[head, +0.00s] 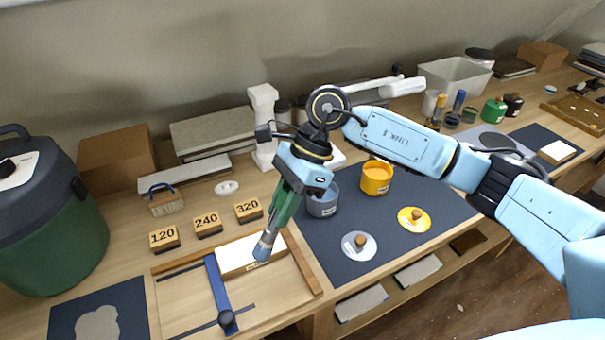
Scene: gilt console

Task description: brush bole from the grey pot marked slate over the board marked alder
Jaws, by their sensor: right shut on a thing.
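My right gripper (293,188) is shut on a brush (283,211) with a green handle, pointing down and left. Its bristle tip is over the right part of a pale board (236,258); I cannot tell whether it touches. The board lies in a wooden frame (308,268) beside a blue bar (220,290). A small label is on the board's front edge, too small to read. The grey pot (322,206) stands open on the dark mat, just right of the gripper; its label is unreadable here. My left gripper is not in view.
A yellow pot (377,178) stands right of the grey one. A grey lid (358,246) and a yellow lid (414,219) lie on the mat (335,267). Blocks marked 120 (164,239), 240 (208,225) and 320 (248,210) sit behind the frame. A green bin (50,240) stands left.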

